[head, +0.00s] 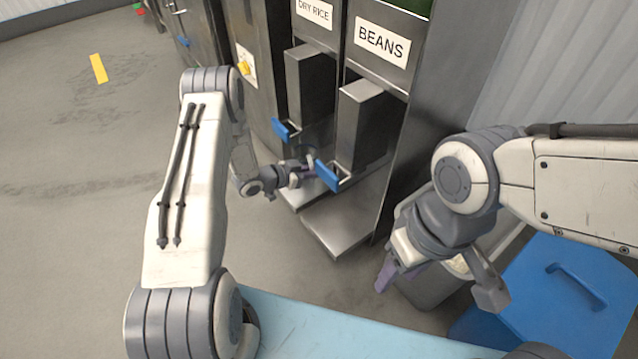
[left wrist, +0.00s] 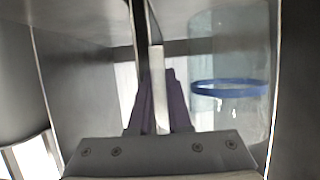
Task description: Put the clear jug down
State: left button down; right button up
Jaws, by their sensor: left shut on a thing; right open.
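The clear jug (left wrist: 232,55) shows on the right of the left wrist view, see-through with a blue band around it. My left gripper (left wrist: 160,95) is shut on a pale upright bar between its purple fingers, which looks like the jug's handle. In the head view my left gripper (head: 300,174) is at the dispensers, low in front of the spouts and above the steel shelf (head: 338,226). The jug can hardly be made out there. Whether its base touches the shelf cannot be told. My right gripper (head: 438,284) is open and empty at the right, above a grey bin.
Steel dispensers labelled DRY RICE (head: 315,12) and BEANS (head: 382,45) have blue spout levers (head: 327,175). The grey bin (head: 432,290) holds pale stuff. A blue lid or box (head: 560,290) with a handle stands right, and a light blue surface (head: 330,330) is in front. The left floor is clear.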

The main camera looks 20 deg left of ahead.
aim_at(313, 180)
pick_arm(q)
notch_tip(313, 180, down, 4)
jog(key=b, duration=0.3)
jog(key=shift+w+b, duration=0.1)
jog(key=shift+b, duration=0.3)
jog(key=shift+w, duration=0.1)
jog(key=shift+d+r, duration=0.1)
jog(key=c, duration=0.9)
grip_release()
jog(key=shift+f, duration=0.2)
jog(key=shift+o, duration=0.2)
jog(key=shift+r, duration=0.2)
jog(key=p+v, duration=0.7)
jog(key=v, duration=0.5)
jog(key=shift+p, duration=0.4)
